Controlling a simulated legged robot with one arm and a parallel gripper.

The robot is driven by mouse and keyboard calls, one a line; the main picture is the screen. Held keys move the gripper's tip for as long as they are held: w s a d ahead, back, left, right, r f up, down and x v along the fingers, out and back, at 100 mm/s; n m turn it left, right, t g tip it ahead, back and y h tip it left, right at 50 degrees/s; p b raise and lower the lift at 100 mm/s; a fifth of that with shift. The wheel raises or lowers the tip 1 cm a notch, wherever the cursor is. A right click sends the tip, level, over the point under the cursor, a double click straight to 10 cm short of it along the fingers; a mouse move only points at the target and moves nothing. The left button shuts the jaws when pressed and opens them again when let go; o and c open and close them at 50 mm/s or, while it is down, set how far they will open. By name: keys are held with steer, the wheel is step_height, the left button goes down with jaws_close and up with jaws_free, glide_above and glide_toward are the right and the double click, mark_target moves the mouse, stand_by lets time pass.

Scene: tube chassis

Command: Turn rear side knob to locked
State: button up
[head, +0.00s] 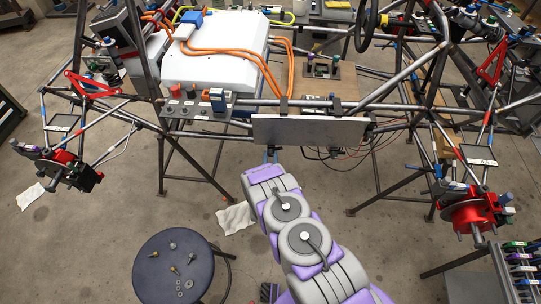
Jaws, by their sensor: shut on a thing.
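My gripper (271,155) is at the end of my purple and grey arm, just under the lower edge of the flat grey panel (308,130) on the tube chassis (400,104). Only a small dark-blue part of its fingers shows, and the wrist covers much of the rest. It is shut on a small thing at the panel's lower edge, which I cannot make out. The rear side knob cannot be clearly identified, and its setting cannot be read.
A white box (215,62) with orange cables sits on the chassis, behind a strip with switches (190,110). A round dark stool (173,268) with small hardware stands at the lower left. Red wheel hubs (474,214) flank the chassis.

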steer(key=n, duration=0.3)
steer(key=n+p, duration=0.1)
steer(key=n, duration=0.2)
steer(key=shift+a+r+n+p, duration=0.1)
steer(key=shift+a+n+p, duration=0.1)
steer(key=shift+n+p, duration=0.1)
steer(key=n, duration=0.3)
steer(key=shift+a+f+n, duration=0.1)
steer(key=shift+n, duration=0.85)
steer(key=shift+a+f+n, duration=0.1)
steer(key=shift+n, duration=1.15)
steer(key=o, duration=1.1)
steer(key=shift+c, duration=0.2)
steer(key=shift+d, duration=0.15)
